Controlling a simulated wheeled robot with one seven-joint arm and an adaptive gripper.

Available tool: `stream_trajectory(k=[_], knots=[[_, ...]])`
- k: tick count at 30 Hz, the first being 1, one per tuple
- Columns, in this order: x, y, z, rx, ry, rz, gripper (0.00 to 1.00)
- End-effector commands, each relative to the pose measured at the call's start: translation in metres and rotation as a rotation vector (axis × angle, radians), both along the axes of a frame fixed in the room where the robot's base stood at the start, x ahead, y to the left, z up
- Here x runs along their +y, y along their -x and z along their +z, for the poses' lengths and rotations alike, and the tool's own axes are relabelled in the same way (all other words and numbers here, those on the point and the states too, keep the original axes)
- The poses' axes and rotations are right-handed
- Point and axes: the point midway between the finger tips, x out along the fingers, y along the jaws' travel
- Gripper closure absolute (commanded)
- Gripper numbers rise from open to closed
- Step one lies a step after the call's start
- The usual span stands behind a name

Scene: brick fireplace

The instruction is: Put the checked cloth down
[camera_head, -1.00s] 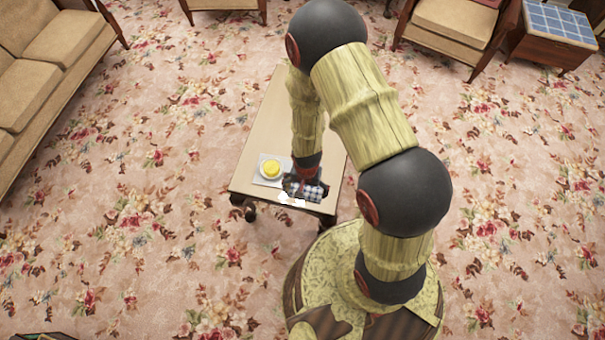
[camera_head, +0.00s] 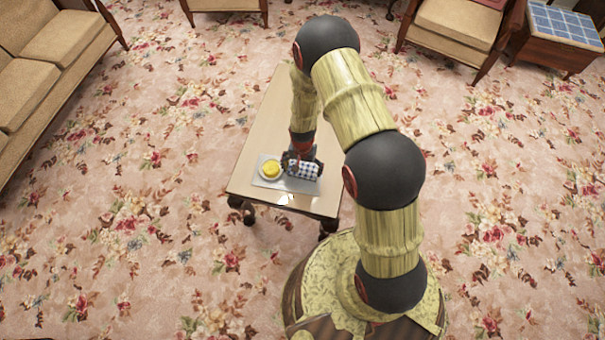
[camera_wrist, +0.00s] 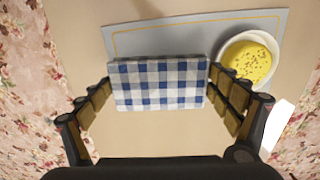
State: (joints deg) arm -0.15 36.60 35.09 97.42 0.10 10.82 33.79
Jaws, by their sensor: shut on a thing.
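The blue-and-white checked cloth (camera_wrist: 160,84) is a folded block between the two fingers of my gripper (camera_wrist: 160,78), which is shut on it from both sides. In the head view the cloth (camera_head: 304,170) shows below my gripper (camera_head: 301,160), over the right part of a grey mat (camera_head: 268,184). In the wrist view the cloth overlaps the near edge of the mat (camera_wrist: 190,30), which has a yellow line. I cannot tell whether the cloth touches the mat or hangs just above it.
A white bowl with yellow, speckled contents (camera_wrist: 247,60) stands at the mat's right end in the wrist view. A small white item (camera_head: 284,199) lies near the table's front edge. The wooden table (camera_head: 265,125) is clear beyond the mat. A sofa (camera_head: 50,60) stands far left.

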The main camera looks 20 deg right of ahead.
Motion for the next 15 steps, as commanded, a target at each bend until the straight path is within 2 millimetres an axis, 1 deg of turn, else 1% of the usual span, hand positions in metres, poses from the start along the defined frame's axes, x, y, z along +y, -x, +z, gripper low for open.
stream_trajectory(k=[1,3,6,15], knots=[[-0.001,-0.001,-0.01,0.001,0.0,0.0,0.3],[0.0,0.0,-0.023,0.002,0.0,0.0,0.3],[0.0,-0.001,-0.034,0.001,0.0,0.0,0.3],[0.0,-0.001,-0.033,0.0,0.0,0.0,0.3]])
